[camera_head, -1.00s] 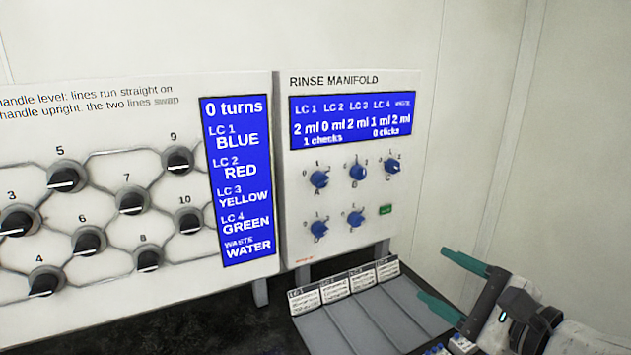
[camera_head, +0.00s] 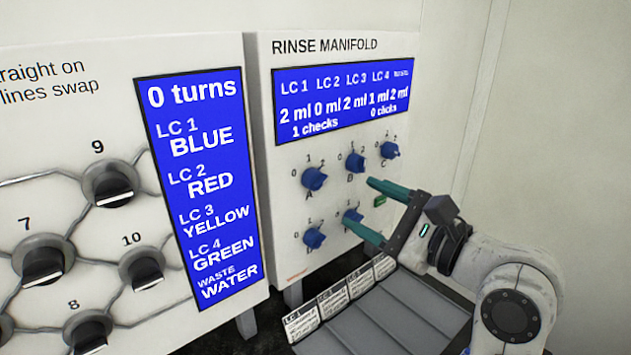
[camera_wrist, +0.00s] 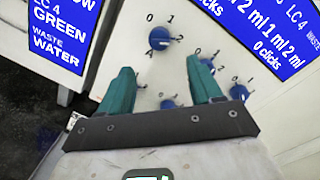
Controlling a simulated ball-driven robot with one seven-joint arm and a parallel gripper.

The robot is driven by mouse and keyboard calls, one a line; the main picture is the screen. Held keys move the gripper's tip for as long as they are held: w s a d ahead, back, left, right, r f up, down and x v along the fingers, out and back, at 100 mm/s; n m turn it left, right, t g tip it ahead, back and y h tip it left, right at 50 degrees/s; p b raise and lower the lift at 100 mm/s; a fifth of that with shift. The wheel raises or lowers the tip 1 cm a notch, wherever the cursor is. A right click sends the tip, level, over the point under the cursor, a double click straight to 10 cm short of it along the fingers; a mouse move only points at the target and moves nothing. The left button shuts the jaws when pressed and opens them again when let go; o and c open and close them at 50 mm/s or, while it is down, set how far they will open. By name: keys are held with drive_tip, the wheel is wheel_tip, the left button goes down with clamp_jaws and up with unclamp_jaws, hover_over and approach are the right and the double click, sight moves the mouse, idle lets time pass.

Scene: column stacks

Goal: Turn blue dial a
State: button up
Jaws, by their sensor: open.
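Blue dial A (camera_head: 314,179) is on the white rinse manifold panel, upper left of the group of blue dials, with marks 0, 1 and 2 around it. In the wrist view dial A (camera_wrist: 159,39) lies ahead of the fingertips, about midway between them. My gripper (camera_head: 370,208) is open and empty, with two green fingers pointing at the panel, to the right of and below dial A in the head view. It also shows in the wrist view (camera_wrist: 158,88). The fingers are apart from dial A. One finger partly covers a lower blue dial.
A grey tray (camera_head: 385,318) with labelled lanes lies below. A black-knob panel (camera_head: 110,60) stands at left.

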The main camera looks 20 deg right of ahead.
sight(316, 181)
drive_tip(key=b+x, duration=0.2)
drive_tip(key=x, duration=0.8)
drive_tip(key=shift+s, duration=0.1)
drive_tip(key=shift+c, duration=0.2)
drive_tip(key=c, duration=1)
